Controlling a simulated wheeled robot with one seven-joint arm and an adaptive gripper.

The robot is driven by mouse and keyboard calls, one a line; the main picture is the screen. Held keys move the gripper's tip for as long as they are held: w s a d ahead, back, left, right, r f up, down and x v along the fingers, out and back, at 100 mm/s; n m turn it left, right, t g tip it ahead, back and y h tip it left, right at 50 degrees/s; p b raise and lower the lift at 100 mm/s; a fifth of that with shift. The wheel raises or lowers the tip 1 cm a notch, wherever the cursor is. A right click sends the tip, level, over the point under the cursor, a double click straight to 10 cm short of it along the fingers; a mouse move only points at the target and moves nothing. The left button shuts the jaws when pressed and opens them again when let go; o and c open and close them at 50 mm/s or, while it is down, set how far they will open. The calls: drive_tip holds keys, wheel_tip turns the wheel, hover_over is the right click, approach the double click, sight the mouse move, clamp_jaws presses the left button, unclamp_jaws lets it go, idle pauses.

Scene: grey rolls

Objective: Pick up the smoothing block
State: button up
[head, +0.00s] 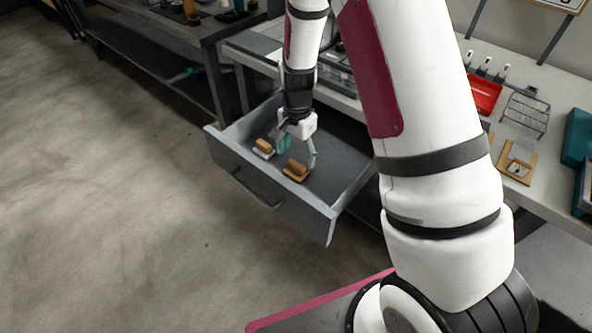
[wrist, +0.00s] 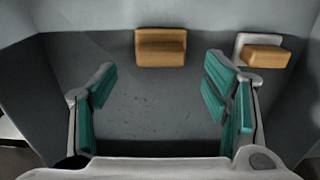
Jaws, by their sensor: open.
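Two handled blocks lie in an open grey drawer (head: 267,197), and I cannot tell for sure which one is the smoothing block. One is tan and brown all over (head: 296,171); in the wrist view this brown block (wrist: 161,48) lies just beyond the gap between the fingers. The other has a tan handle on a whitish base (head: 264,148); in the wrist view this pale-based block (wrist: 262,54) lies to the right, beyond the right finger. My gripper (head: 295,154) is open and empty inside the drawer; its teal-padded fingers show in the wrist view (wrist: 160,82).
The drawer walls enclose the gripper and both blocks; the drawer floor between the fingers is bare. A worktop on the right holds a red tray (head: 486,95), a wire rack (head: 527,112) and a wooden board (head: 517,160). Another bench stands at upper left.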

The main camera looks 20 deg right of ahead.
sight(296, 164)
wheel_tip(296, 164, down, 5)
drive_tip(key=shift+a+r+b, duration=0.1)
drive_tip(key=shift+a+b, duration=0.05)
drive_tip(key=shift+b, duration=0.25)
drive_tip(key=c, duration=1.3)
wheel_tip(296, 164, up, 10)
drive_tip(key=shift+r+p, duration=0.1)
drive_tip(key=shift+p, duration=0.7)
